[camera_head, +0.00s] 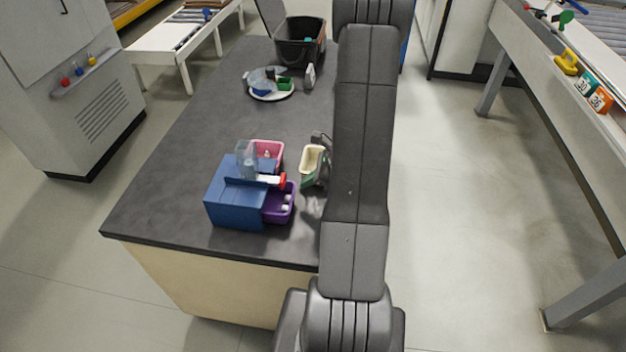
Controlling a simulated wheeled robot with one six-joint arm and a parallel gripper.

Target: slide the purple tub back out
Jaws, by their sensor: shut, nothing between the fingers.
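The purple tub (281,206) is at the near end of the dark bench. Its left part is hidden by the blue housing (229,200), and its right part sticks out of the housing's right side. A few small pale items show inside it. My gripper (322,174) shows only in part at the left edge of my arm, to the right of the tub and apart from it. It is shut with nothing in it. Its fingertips are hard to make out, and my arm hides much of the wrist.
A pink tub (269,152) stands behind the housing. A clear bottle (246,158) and a red-tipped white piece (271,180) are on or beside it. A cream tub (311,159) is close to my gripper. A plate (268,92) and black bin (300,44) stand farther back. Bare bench lies left.

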